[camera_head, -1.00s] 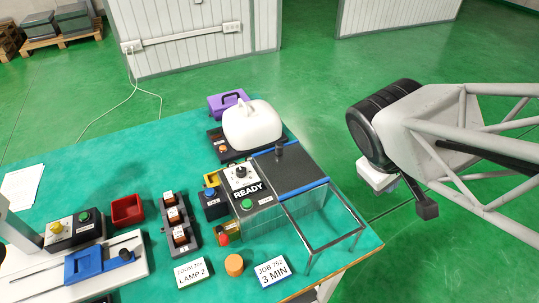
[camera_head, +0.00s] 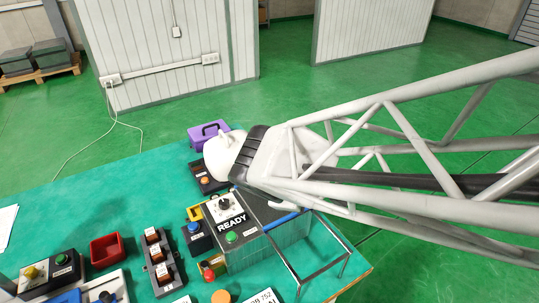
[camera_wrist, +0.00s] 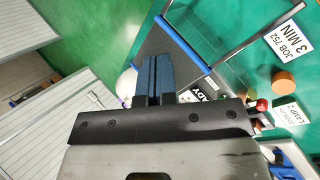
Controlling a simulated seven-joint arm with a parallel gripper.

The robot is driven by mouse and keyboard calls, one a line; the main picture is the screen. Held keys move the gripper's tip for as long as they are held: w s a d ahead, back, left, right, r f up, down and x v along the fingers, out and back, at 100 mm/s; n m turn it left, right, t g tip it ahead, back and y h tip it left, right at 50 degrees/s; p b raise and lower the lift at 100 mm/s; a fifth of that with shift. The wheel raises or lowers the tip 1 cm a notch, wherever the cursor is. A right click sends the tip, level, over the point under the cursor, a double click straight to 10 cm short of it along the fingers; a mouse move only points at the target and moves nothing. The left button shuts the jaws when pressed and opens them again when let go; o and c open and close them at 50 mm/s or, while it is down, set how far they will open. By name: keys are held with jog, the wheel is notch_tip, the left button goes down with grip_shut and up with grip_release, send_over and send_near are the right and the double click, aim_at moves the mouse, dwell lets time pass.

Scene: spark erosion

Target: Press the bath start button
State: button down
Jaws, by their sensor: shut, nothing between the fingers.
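The black and grey control box (camera_head: 238,246) labelled READY stands on the table, with a green button (camera_head: 231,237) on its front and a black knob on a white plate above. The frames do not show which button is the bath start. A clear-walled bath with a metal rim (camera_head: 277,262) adjoins the box on the right. My gripper (camera_wrist: 154,62) is shut and empty in the wrist view, its blue-grey fingers over the dark, blue-edged lid (camera_wrist: 166,42). In the head view my arm hides the fingers. In the wrist view the READY lettering shows partly beside my gripper.
A white canister (camera_head: 222,154), partly behind my arm, and a purple case (camera_head: 208,133) stand behind the box. A blue-button box (camera_head: 197,237), a red knob (camera_head: 208,274) and an orange cylinder (camera_head: 221,297) are close by. A red bin (camera_head: 105,250) stands further left.

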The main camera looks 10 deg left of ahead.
aim_at(232, 237)
jog(key=s+a+f+n+t+y, duration=0.1)
jog(key=s+a+n, duration=0.1)
jog(key=a+n, duration=0.2)
jog(key=s+a+f+n+t+y, duration=0.1)
jog(key=a+n, duration=0.3)
jog(key=a, duration=0.7)
jog(key=shift+s+a+f+t, duration=0.15)
jog(key=shift+s+f+t, duration=0.25)
jog(key=shift+f, duration=0.1)
jog(key=shift+f, duration=0.1)
jog(key=shift+f, duration=4.25)
jog(key=shift+f, duration=0.9)
jog(key=shift+r, duration=0.85)
